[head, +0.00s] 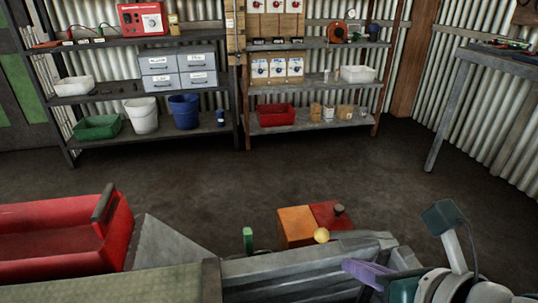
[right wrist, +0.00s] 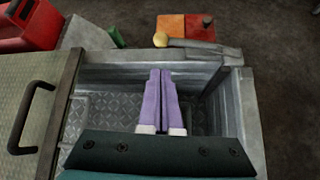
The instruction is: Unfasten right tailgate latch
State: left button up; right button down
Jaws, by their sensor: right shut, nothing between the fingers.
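My right gripper (head: 352,270) has purple fingers and comes in from the lower right of the head view. In the right wrist view its fingers (right wrist: 160,72) are pressed together and empty, over a metal bed with a diamond-plate floor (right wrist: 110,108). A yellow ball knob (head: 321,236) sits by a grey bar at the bed's far edge; the knob (right wrist: 160,40) is just beyond the fingertips in the wrist view, apart from them. I cannot tell for sure whether this is the right tailgate latch. My left gripper is not in view.
Orange and red blocks (head: 297,226) stand beyond the knob. A green upright piece (head: 248,240) is left of it. A red body part (head: 70,235) lies at left. A greenish panel (right wrist: 28,85) carries a black handle. Shelves stand at the back; the floor between is clear.

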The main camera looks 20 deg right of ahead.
aim_at(346, 233)
pick_arm(q)
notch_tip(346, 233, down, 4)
jog(key=b, duration=0.3)
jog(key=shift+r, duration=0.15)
pick_arm(e)
jog(key=x, duration=0.8)
jog(key=shift+w+f, duration=0.2)
jog(key=shift+f, duration=0.05)
pick_arm(q)
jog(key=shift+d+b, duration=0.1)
jog(key=shift+b, duration=0.2)
pick_arm(e)
jog(key=shift+w+f, duration=0.15)
jog(key=shift+w, duration=0.2)
pick_arm(q)
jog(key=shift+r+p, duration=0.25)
jog(key=shift+p, duration=0.15)
pick_arm(e)
jog(key=shift+d+r, duration=0.1)
jog(key=shift+r, duration=0.25)
